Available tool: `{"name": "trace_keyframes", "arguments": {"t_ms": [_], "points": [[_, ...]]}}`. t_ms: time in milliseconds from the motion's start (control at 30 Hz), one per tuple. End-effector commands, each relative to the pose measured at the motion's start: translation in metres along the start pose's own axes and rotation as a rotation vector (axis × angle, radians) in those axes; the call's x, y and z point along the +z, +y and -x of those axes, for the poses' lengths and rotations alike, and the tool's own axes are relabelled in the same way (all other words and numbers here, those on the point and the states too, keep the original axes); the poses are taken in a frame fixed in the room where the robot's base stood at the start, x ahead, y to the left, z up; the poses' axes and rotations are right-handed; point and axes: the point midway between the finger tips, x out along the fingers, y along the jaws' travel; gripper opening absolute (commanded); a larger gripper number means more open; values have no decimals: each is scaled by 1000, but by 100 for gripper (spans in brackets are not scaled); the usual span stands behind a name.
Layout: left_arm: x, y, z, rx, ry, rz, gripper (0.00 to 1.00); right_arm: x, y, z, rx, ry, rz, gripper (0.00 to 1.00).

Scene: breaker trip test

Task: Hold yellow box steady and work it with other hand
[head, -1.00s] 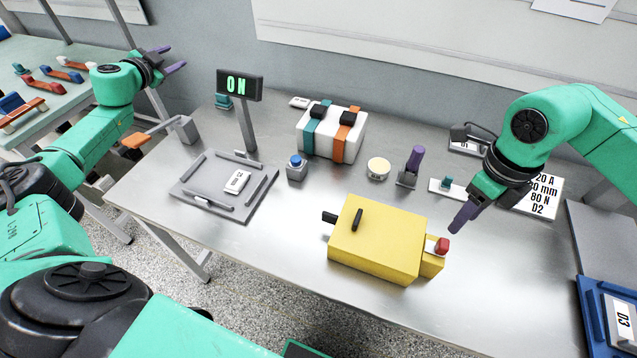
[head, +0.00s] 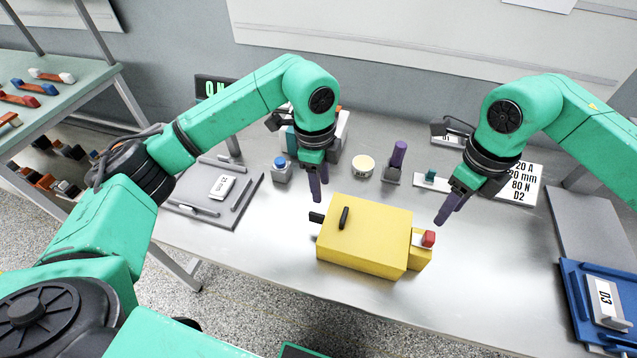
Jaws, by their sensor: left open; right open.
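The yellow box (head: 365,238) stands on the metal table, near its front edge. It has a black lever (head: 343,218) on top, a black stub (head: 317,217) on its left end and a red button (head: 428,238) on its right end. My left gripper (head: 318,190) points down just above and behind the box's left end, open and apart from it. My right gripper (head: 446,210) is open and empty, behind and right of the red button, not touching the box.
A grey tray (head: 255,200) with a label plate lies at left. Behind the box stand a blue-button block (head: 282,170), a round cream disc (head: 363,166) and a purple-handled switch (head: 397,160). A blue tray (head: 570,300) labelled D3 is at right. My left arm partly hides the ON sign (head: 212,88).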

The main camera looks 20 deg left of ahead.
Motion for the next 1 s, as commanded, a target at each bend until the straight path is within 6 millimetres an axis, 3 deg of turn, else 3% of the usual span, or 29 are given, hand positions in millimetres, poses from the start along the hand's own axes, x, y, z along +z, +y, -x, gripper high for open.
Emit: {"name": "trace_keyframes", "arguments": {"t_ms": [233, 700, 833, 1000], "points": [[4, 7, -20, 9, -76, 11, 50, 0, 0, 0, 0, 0, 0, 50], [11, 8, -129, 10, -72, 11, 50, 0, 0, 0, 0, 0, 0, 50], [12, 8, -143, 8, -71, 10, 50, 0, 0, 0, 0, 0, 0, 50], [12, 8, -147, 7, -71, 9, 50, 0, 0, 0, 0, 0, 0, 50]]}}
